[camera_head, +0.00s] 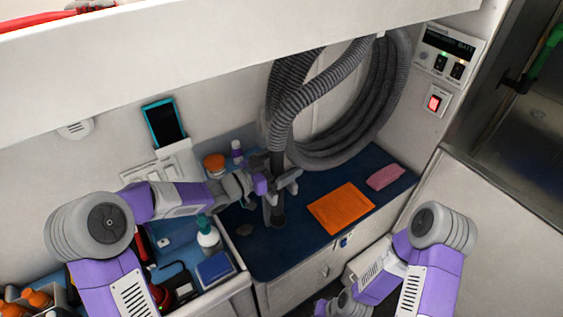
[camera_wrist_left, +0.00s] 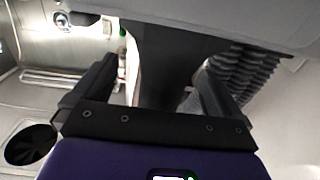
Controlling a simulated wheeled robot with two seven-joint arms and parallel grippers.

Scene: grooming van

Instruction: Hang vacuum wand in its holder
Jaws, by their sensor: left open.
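The vacuum wand (camera_head: 277,162) is a dark tube at the end of a grey ribbed hose (camera_head: 317,92). It stands roughly upright over the blue counter, its lower end (camera_head: 278,216) at or close to the surface. My left gripper (camera_head: 284,184) is open at the wand. In the left wrist view, the black fingers stand on either side of the dark wand (camera_wrist_left: 165,75), with gaps beside it. My right gripper (camera_head: 338,304) is low at the bottom edge, and its fingers are not clear. I cannot pick out the wand's holder with certainty.
An orange cloth (camera_head: 341,208) and a pink cloth (camera_head: 386,177) lie on the blue counter (camera_head: 290,250). Bottles and an orange-lidded jar (camera_head: 214,164) stand left of the wand. A white overhead cabinet (camera_head: 200,50) overhangs the back. A switch panel (camera_head: 448,55) is at right.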

